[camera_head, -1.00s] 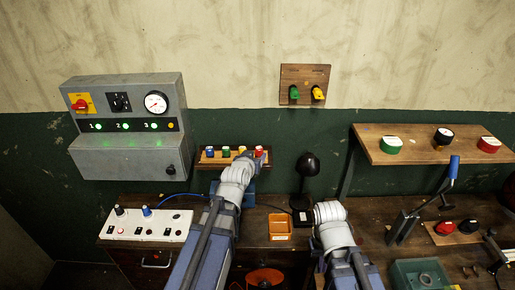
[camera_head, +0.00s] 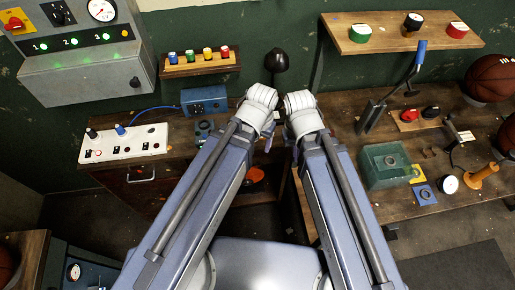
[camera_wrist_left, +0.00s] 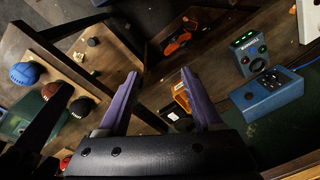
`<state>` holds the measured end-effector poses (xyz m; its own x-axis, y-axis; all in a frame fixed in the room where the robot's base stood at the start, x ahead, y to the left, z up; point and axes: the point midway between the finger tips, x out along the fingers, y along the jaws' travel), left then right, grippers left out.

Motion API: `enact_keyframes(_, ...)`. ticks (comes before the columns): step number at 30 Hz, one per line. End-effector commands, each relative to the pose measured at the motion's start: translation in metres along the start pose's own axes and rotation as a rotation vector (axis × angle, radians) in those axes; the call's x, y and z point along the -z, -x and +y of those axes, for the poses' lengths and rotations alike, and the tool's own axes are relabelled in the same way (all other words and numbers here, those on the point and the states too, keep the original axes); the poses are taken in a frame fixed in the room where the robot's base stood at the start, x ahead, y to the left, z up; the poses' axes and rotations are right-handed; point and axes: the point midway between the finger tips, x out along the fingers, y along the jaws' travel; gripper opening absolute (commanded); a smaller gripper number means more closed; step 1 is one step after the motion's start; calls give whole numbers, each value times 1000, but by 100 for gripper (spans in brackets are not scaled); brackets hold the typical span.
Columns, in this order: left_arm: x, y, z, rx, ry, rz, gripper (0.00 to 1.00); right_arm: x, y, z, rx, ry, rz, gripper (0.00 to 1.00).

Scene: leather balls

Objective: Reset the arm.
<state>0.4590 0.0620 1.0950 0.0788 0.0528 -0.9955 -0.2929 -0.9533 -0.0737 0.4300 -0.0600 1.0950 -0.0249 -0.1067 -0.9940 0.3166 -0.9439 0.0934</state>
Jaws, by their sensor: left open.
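My left arm (camera_head: 205,185) reaches in from the left in the head view, with its pale wrist near the middle. My left gripper (camera_wrist_left: 158,76) shows in the left wrist view with its two purple fingers spread apart and nothing between them. My right arm (camera_head: 342,185) stands beside it, its pale wrist close to the left wrist. The right jaws are hidden below that wrist in the head view, so their state does not show.
A grey control box (camera_head: 85,65) and white switch panel (camera_head: 125,144) are at left. A blue box (camera_head: 204,100) and black lamp (camera_head: 276,62) stand behind the wrists. The right bench holds a lever (camera_head: 400,85), green box (camera_head: 386,165) and leather balls (camera_head: 492,78).

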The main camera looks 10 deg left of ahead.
Motion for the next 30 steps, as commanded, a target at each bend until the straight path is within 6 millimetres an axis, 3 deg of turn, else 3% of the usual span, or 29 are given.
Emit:
enact_keyframes(3,-21,2,10,16,-22,-87,67,0,0,0,0,0,0,0)
enact_keyframes(6,-28,3,11,21,-26,-115,67,0,0,0,0,0,0,0)
enact_keyframes(17,-28,-4,12,20,-26,-117,67,0,-7,-1,0,1,0,0)
enact_keyframes(30,-33,-92,18,21,-36,-115,67,6,-95,-9,-2,10,0,0)
